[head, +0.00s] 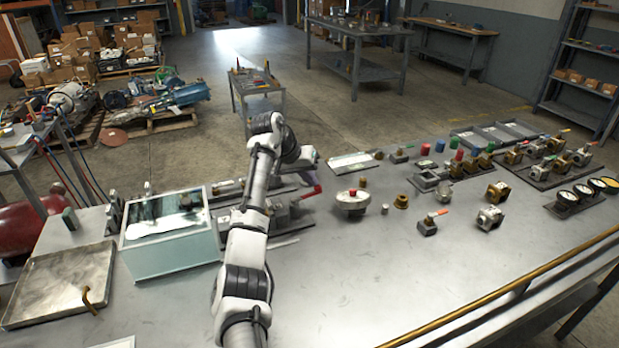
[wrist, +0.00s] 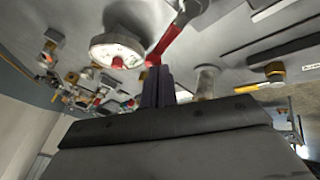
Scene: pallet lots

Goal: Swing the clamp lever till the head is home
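The clamp's red lever (wrist: 170,38) slants down toward my fingertips in the wrist view. In the head view the red lever (head: 306,194) shows just right of my arm, above a grey clamp body (head: 282,212) that my arm partly covers. My gripper (wrist: 158,72) shows as two dark fingers close together with no clear gap. Their tips are at or very near the lever's lower end; I cannot tell whether they touch it. The clamp head's seating is not clear.
A round flanged part with a red knob (head: 352,201) stands right of the clamp. A glass-topped box (head: 170,245) and a metal tray (head: 65,285) lie left. Several valves and fittings stand farther right. The front middle of the bench (head: 360,285) is clear.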

